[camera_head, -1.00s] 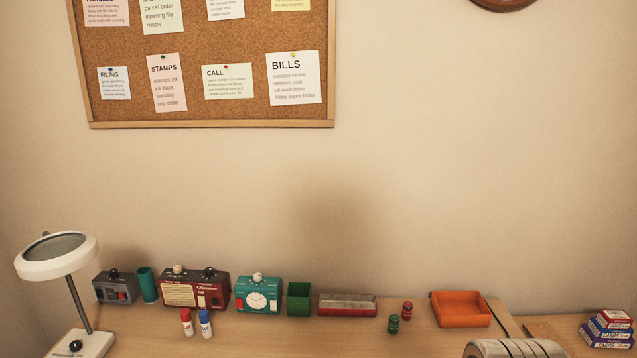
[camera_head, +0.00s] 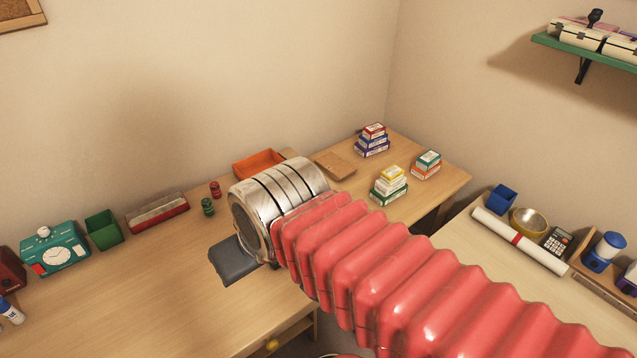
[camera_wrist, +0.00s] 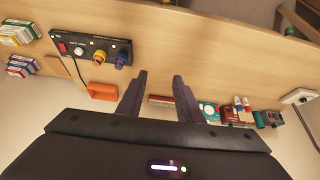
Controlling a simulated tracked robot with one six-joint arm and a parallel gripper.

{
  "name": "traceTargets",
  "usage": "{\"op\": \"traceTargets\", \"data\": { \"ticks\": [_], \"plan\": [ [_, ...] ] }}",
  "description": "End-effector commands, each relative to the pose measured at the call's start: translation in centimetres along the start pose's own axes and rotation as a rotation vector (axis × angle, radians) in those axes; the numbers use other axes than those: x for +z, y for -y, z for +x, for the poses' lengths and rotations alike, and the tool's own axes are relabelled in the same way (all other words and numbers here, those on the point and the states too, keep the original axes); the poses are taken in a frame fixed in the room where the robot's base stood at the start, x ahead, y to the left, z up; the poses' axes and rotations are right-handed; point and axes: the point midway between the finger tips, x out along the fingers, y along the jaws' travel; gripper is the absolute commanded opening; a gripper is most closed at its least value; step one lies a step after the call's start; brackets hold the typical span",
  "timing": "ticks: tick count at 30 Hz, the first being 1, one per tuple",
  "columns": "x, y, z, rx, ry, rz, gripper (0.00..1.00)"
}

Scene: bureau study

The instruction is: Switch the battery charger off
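In the wrist view my gripper (camera_wrist: 159,78) is open and empty, its two dark fingers apart above the desk. A black box (camera_wrist: 92,48) with a red switch (camera_wrist: 62,48), a pale dial and yellow and blue knobs is left of the fingers, apart from them. Its label is too small to read, so I cannot tell whether it is the battery charger, nor the switch's position. My arm hides that area in the head view. A small dark box (camera_wrist: 273,118) stands at the far right of the wrist view, also unreadable.
An orange tray (camera_head: 257,163), red and green small pieces, a long red-rimmed tray (camera_head: 158,214), a green bin (camera_head: 104,229) and a teal clock box (camera_head: 54,250) line the desk's back. Card boxes (camera_head: 389,186) stand right. The desk's front left (camera_head: 150,310) is clear.

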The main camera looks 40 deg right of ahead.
Motion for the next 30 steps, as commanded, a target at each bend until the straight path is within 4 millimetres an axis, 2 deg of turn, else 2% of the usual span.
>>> {"op": "traceTargets", "data": {
  "ticks": [10, 20, 30],
  "plan": [
    [0.5, -5.6, 3.7, 0.073, 0.144, 0.182, 0.38],
    [-0.8, -11.6, 7.0, 0.092, 0.24, 0.364, 0.38],
    [-1.9, -18.9, 10.7, 0.072, 0.289, 0.465, 0.38]
  ]
}}
